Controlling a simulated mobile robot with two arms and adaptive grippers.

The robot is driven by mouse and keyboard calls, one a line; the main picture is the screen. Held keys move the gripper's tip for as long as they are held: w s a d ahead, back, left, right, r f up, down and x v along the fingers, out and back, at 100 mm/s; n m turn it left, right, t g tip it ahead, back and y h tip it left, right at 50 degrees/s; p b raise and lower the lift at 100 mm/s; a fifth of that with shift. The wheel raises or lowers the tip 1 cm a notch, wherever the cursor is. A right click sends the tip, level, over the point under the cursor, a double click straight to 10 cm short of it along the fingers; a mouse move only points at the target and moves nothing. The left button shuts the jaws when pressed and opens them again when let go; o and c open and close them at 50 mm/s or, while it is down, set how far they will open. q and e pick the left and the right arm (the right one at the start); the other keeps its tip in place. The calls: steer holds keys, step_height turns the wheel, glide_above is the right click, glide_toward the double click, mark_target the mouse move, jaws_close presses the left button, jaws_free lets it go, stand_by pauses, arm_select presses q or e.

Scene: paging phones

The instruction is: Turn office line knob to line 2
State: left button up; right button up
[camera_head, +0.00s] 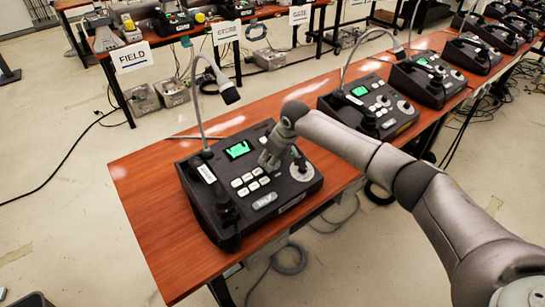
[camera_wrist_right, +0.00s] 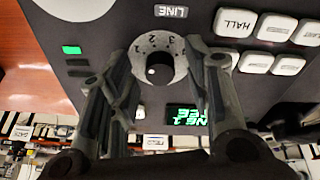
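The near paging phone (camera_head: 228,212) is a black desk console with a lit green screen (camera_head: 238,149), white buttons and a gooseneck microphone. In the right wrist view its line knob (camera_wrist_right: 160,70) is a small black knob with a white dot on a white numbered dial, beside an upside-down LINE label (camera_wrist_right: 171,12). My right gripper (camera_head: 270,160) is over the console near the screen. In the wrist view its fingers (camera_wrist_right: 159,52) are apart, one on each side of the knob; contact is unclear. The knob is hidden behind the gripper in the head view. My left gripper is not in view.
More phones (camera_head: 370,105) stand along the same wooden table (camera_head: 160,245) to the right. The gooseneck microphone (camera_head: 229,92) rises behind the near console. White push buttons (camera_wrist_right: 277,28) lie close to the right finger. Another table with a FIELD sign (camera_head: 132,57) stands behind.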

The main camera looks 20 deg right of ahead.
jaws_close()
steer(key=shift+r+m+p, duration=0.25)
steer(key=shift+m+p, duration=0.45)
steer(key=shift+p, duration=0.45)
steer(key=m+p, duration=0.2)
steer(key=shift+s+a+p, duration=0.1)
steer(key=shift+p, duration=0.25)
steer(key=shift+m+h+p, duration=0.4)
steer(key=shift+m+p, duration=0.6)
steer(key=shift+m, duration=0.2)
steer(key=shift+f+m+p, duration=0.1)
steer(key=shift+m+p, duration=0.65)
steer(key=shift+m, duration=0.35)
